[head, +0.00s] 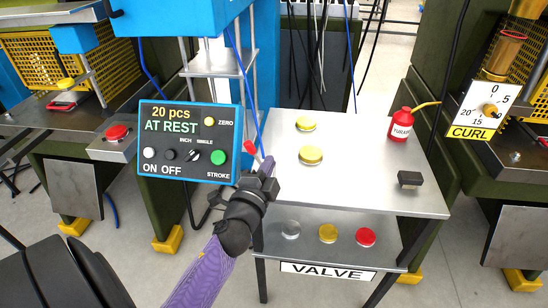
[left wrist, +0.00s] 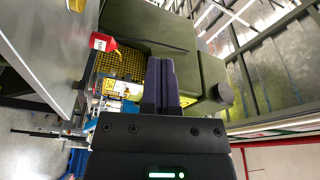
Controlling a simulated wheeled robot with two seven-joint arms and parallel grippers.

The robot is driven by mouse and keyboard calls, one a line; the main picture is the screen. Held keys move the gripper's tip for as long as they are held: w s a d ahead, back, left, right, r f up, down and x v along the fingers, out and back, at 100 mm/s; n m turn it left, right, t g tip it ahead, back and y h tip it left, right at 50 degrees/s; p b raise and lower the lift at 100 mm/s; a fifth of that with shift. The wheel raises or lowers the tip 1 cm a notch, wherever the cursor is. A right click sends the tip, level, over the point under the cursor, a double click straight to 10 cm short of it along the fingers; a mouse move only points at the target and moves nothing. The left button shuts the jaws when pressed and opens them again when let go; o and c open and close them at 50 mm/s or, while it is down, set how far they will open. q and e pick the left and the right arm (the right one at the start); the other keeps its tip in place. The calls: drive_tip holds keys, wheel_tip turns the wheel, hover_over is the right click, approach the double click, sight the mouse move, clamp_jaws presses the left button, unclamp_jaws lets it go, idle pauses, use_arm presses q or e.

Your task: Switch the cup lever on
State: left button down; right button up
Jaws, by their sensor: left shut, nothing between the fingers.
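A small lever with a red tip (head: 250,147) stands at the right edge of the control panel (head: 190,187) in the head view. No label naming it as the cup lever is readable. My left gripper (head: 266,166) is shut and empty, just right of and below the red tip; whether they touch cannot be told. Its dark purple fingers (left wrist: 161,84) are also together with nothing between them in the left wrist view. The gripper hides part of the area below the lever. My right gripper is in neither view.
The panel reads "20 pcs AT REST". A metal table (head: 360,165) bears yellow discs, a red bottle (head: 401,125) and a black block (head: 410,179). Its lower shelf (head: 390,252) holds three discs above a VALVE label. A CURL dial (head: 485,110) is at right.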

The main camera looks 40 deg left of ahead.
use_arm(q)
drive_tip(key=v, duration=0.6)
drive_tip(key=shift+s+a+f, duration=0.2)
drive_tip(key=shift+a+f, duration=0.05)
drive_tip(key=shift+a, duration=0.1)
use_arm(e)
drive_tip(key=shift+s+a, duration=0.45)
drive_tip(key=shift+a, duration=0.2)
